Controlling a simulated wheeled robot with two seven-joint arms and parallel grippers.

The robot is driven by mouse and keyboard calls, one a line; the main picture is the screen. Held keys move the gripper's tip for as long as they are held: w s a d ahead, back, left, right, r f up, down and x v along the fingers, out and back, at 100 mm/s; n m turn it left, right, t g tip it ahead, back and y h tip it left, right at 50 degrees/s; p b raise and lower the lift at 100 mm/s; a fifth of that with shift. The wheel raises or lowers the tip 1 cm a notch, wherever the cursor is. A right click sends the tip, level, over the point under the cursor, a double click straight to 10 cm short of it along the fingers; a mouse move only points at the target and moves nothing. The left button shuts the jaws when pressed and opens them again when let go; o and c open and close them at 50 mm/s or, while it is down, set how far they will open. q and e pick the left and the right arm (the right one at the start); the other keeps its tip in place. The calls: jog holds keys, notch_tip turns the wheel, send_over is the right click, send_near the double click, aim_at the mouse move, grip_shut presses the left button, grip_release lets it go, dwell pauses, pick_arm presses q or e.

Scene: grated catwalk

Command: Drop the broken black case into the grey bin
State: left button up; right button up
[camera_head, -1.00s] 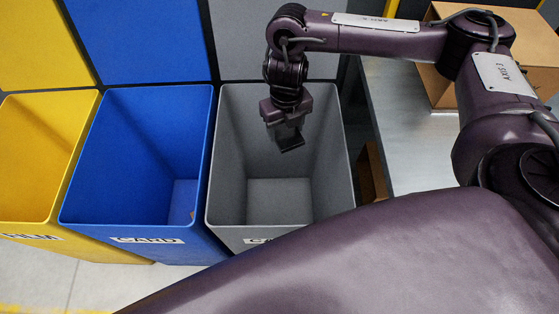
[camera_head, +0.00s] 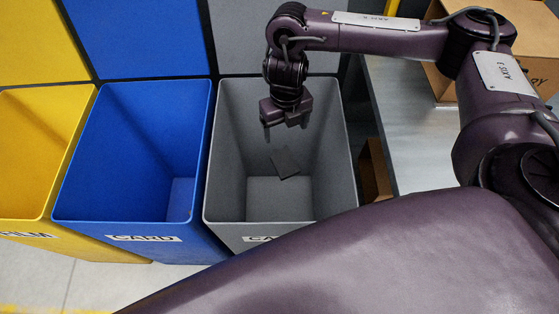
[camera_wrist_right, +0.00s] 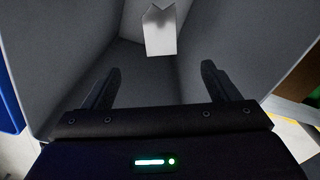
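The black case (camera_head: 285,162) is a dark flat slab inside the grey bin (camera_head: 332,170), below my right gripper and apart from it. I cannot tell whether it is in the air or touching the bin. In the right wrist view a pale notched piece (camera_wrist_right: 160,32), apparently the same case, shows beyond the fingers. My right gripper (camera_head: 287,127) is over the bin's opening with its fingers apart and nothing between them; the right wrist view also shows the gripper (camera_wrist_right: 160,72) open. My left gripper is not in view.
A blue bin (camera_head: 130,150) marked CARD stands left of the grey one, and a yellow bin (camera_head: 35,140) left of that. To the right are a metal surface (camera_head: 410,140) and a cardboard box (camera_head: 535,60). My arm covers the lower right.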

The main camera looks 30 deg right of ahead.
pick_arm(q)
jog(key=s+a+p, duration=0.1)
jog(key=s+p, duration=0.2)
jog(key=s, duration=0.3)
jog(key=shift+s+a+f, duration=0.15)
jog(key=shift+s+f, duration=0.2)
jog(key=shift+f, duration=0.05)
pick_arm(e)
notch_tip(320, 180, up, 8)
jog(key=shift+f, duration=0.15)
